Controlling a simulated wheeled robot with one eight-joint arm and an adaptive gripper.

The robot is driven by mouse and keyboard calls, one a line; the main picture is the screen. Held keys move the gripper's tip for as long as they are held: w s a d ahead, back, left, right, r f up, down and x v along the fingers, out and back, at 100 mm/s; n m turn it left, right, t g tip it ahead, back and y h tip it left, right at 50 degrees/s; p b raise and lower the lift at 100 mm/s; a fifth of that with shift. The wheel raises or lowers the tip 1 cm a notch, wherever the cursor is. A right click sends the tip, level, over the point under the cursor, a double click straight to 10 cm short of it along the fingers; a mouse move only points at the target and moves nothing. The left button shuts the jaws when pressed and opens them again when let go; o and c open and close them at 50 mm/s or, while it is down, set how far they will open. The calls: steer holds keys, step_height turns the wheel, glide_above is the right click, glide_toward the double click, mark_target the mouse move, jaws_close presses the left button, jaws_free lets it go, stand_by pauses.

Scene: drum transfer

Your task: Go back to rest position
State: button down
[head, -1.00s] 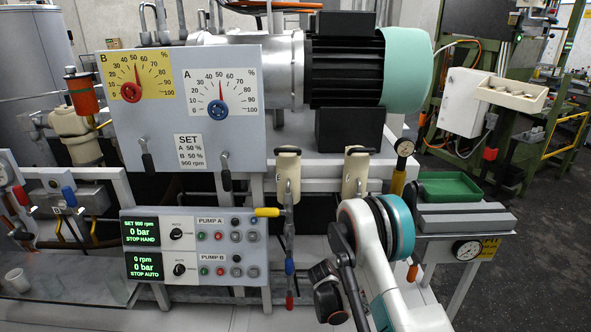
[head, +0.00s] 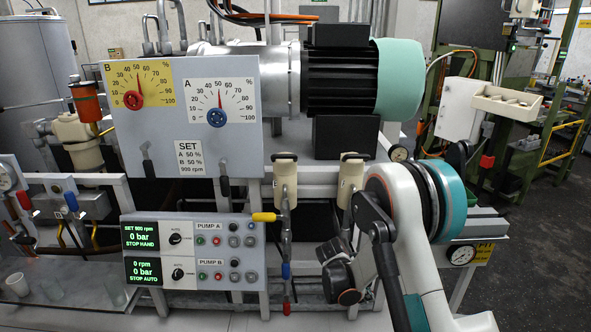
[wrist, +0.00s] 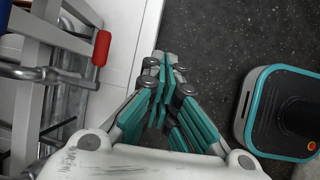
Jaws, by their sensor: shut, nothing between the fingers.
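My gripper (wrist: 167,68) shows in the wrist view with its teal finger pads drawn together at the tips. It is shut and empty, pointing down over the edge between a pale surface and the dark floor. In the head view my white and teal arm rises at the right, in front of the bench. The gripper's fingers cannot be made out there, hidden behind the arm.
The dial board (head: 240,125) and pump panel (head: 190,252) stand left of my arm. A red-handled lever (wrist: 102,47) on a metal frame is close to the gripper's left. Dark floor (wrist: 215,60) is clear.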

steer(key=s+r+m+t+y, duration=0.15)
steer(key=s+r+m, duration=0.3)
steer(key=r, duration=0.75)
steer(key=s+r+m+t+y, duration=0.15)
steer(key=s+r+m, duration=0.35)
steer(key=r, duration=0.8)
steer(key=s+a+r+m+t+y, duration=0.1)
steer(key=s+r+m, duration=0.2)
steer(key=s, duration=0.7)
steer(key=s+a+r+m+t+y, duration=0.1)
steer(key=s+r+m, duration=0.3)
steer(key=s, duration=0.6)
steer(key=shift+s+m+t+y, duration=0.3)
steer(key=shift+m+t+y, duration=0.1)
steer(key=shift+m, duration=0.25)
